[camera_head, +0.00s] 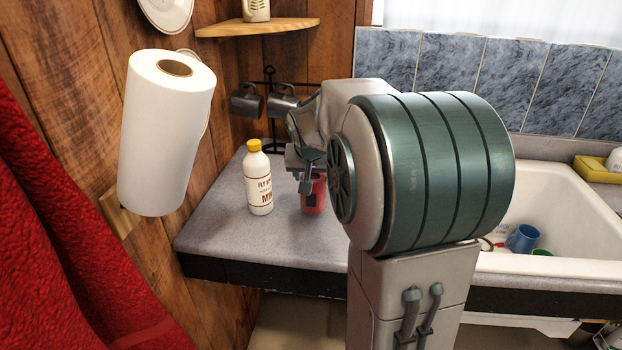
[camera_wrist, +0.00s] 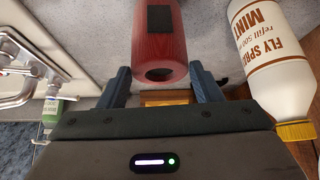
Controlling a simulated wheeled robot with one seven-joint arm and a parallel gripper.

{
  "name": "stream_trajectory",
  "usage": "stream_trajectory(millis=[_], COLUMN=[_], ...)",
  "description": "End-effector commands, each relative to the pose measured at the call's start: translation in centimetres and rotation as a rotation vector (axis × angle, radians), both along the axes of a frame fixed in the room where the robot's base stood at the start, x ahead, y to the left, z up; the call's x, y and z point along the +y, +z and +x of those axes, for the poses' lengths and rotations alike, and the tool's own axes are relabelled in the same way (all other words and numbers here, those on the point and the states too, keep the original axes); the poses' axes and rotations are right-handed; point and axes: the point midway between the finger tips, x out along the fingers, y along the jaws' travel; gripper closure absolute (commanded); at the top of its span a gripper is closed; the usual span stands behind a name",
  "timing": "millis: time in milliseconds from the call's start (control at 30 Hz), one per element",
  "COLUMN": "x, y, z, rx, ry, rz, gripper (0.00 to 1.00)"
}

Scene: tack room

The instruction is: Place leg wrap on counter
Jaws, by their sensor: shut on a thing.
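The leg wrap is a red roll (camera_head: 315,198) with a dark square patch, upright at the counter, right of the white bottle. In the wrist view the leg wrap (camera_wrist: 158,35) shows its open end, with a finger on each side. My gripper (camera_head: 307,176) is shut on its upper part; the gripper also shows in the wrist view (camera_wrist: 161,76). The grey counter (camera_head: 222,222) lies beneath. I cannot tell whether the wrap's bottom touches it. My arm hides the counter's right part.
A yellow-capped fly spray bottle (camera_head: 259,182) stands close left of the wrap. Dark mugs (camera_head: 247,103) hang on a rack behind. A white sink (camera_head: 560,215) with cups is at right. A paper towel roll (camera_head: 165,135) is at left. The counter's front left is clear.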

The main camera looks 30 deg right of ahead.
Motion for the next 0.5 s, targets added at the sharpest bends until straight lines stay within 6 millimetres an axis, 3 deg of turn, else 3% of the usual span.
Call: stream_trajectory(millis=[133,500], x=[0.0,0.0], y=[-1.7,-2.2], z=[0.0,0.0], rx=[0.002,-0.001], ry=[-0.001,-0.001], rz=[0.000,0.000], gripper=[0.78,0.78])
